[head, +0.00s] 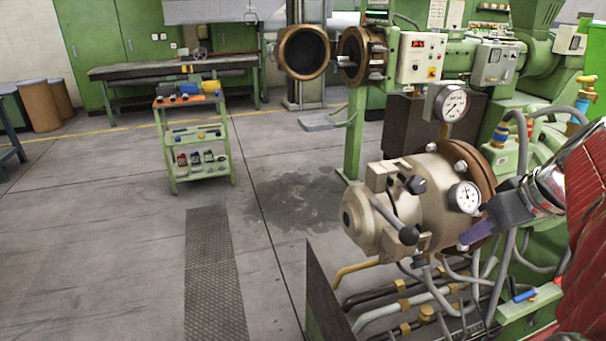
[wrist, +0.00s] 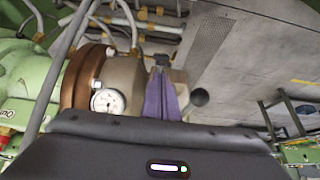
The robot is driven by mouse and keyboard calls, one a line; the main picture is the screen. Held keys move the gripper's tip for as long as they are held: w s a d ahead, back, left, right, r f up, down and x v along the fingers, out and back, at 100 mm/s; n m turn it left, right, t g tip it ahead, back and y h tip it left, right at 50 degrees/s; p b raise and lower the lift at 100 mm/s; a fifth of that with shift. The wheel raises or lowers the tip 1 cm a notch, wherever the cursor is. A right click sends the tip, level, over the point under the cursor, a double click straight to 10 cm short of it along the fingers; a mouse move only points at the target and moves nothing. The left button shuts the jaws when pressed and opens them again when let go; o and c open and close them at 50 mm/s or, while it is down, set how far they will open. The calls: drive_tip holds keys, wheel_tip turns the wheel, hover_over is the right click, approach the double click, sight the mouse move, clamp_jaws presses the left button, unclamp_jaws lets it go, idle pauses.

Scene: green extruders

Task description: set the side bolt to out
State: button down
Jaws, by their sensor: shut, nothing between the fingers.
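A beige extruder head (head: 430,205) with a brown flange stands at the right in the head view. Its side carries a dark knob (head: 415,185) and a lever with a black ball end (head: 408,235). I cannot tell for sure which part is the side bolt. My gripper (head: 466,240), with purple fingers, is at the near side of the head, right of the ball and below a round gauge (head: 465,197). In the wrist view the shut, empty fingers (wrist: 161,72) overlap the beige body, with the black ball (wrist: 200,97) to their right. Contact is unclear.
A second gauge (head: 451,103) stands above the head. Pipes and hoses (head: 400,300) run below it. A green trolley (head: 196,140) and a workbench (head: 170,70) stand farther back. The grey floor (head: 120,240) at the left is clear.

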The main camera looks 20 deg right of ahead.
sight(426, 261)
drive_tip(key=shift+f, duration=0.1)
drive_tip(key=x, duration=1.4)
idle(0.3)
drive_tip(key=shift+w+f, duration=0.25)
drive_tip(key=shift+f, duration=0.9)
drive_tip(key=shift+w+f, duration=0.2)
drive_tip(key=shift+f, duration=0.95)
drive_tip(key=shift+s, duration=0.15)
drive_tip(key=s+r, duration=0.8)
drive_tip(key=s, duration=0.3)
drive_tip(key=shift+d+r, duration=0.25)
drive_tip(key=shift+d, duration=0.25)
